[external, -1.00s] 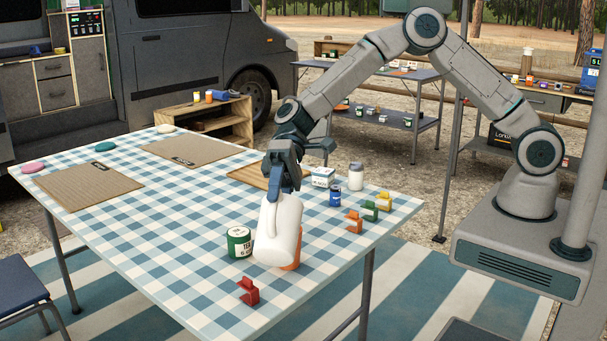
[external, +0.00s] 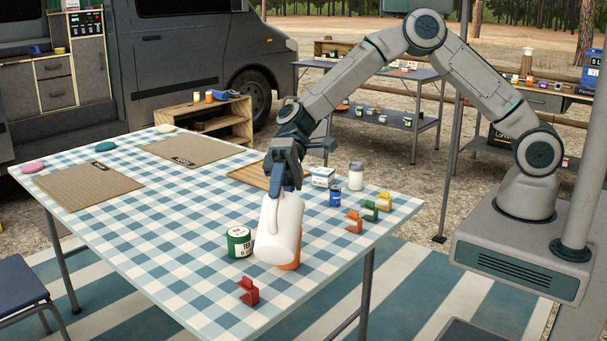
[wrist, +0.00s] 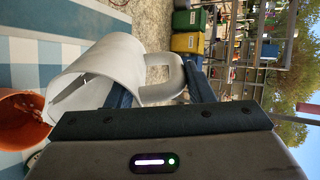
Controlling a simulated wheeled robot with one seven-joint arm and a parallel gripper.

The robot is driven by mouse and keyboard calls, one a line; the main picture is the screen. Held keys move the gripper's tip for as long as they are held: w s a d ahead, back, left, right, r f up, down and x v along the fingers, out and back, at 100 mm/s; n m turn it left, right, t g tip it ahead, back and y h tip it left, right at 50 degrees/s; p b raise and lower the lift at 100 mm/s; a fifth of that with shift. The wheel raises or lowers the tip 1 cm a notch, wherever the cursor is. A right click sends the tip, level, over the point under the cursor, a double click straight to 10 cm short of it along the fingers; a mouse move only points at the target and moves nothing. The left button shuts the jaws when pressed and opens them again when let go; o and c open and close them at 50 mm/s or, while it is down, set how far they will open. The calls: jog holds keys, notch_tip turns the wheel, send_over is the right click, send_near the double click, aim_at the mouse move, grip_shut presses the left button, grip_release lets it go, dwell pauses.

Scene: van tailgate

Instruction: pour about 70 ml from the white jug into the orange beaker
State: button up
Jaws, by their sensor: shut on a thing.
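The white jug (external: 279,228) is held by its handle in my gripper (external: 285,184), which is shut on it. The jug is tipped well over, with its mouth low and toward the orange beaker (external: 293,262). The beaker stands on the table, mostly hidden behind the jug in the external view. In the wrist view the jug (wrist: 98,72) lies on its side, its handle between my fingers (wrist: 163,88). The beaker (wrist: 22,112) shows at the left edge, below the jug's mouth, with reddish-brown contents or inner surface. I cannot make out a stream or the level.
A green tin (external: 239,242) stands close left of the jug. A red clip-like item (external: 249,291) lies in front. A blue tin (external: 335,197), a white jar (external: 356,177) and several small coloured items stand to the right.

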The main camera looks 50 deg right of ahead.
aim_at(273, 213)
jog(key=shift+a, duration=0.1)
jog(key=a+f+t+h+p, duration=0.1)
jog(key=p, duration=0.1)
jog(key=s+a+f+h+p, duration=0.1)
jog(key=h, duration=0.1)
jog(key=shift+s+a+t+p, duration=0.15)
jog(key=shift+s+t+p, duration=0.15)
jog(key=shift+t+p, duration=0.1)
jog(key=shift+f, duration=0.2)
jog(key=shift+w, duration=0.1)
jog(key=shift+r+h, duration=0.1)
jog(key=shift+h, duration=0.2)
jog(key=shift+s+a+t+h+p, duration=0.3)
jog(key=shift+a+h+p, duration=0.15)
jog(key=shift+p, duration=0.65)
jog(key=shift+s+a+t+h+p, duration=0.35)
jog(key=shift+a+p, duration=0.2)
jog(key=shift+p, duration=0.2)
jog(key=shift+s+a+f+h+p, duration=0.2)
jog(key=shift+a+f+h+p, duration=0.1)
jog(key=shift+a+p, duration=0.25)
jog(key=shift+s+p, duration=0.1)
jog(key=shift+p, duration=0.2)
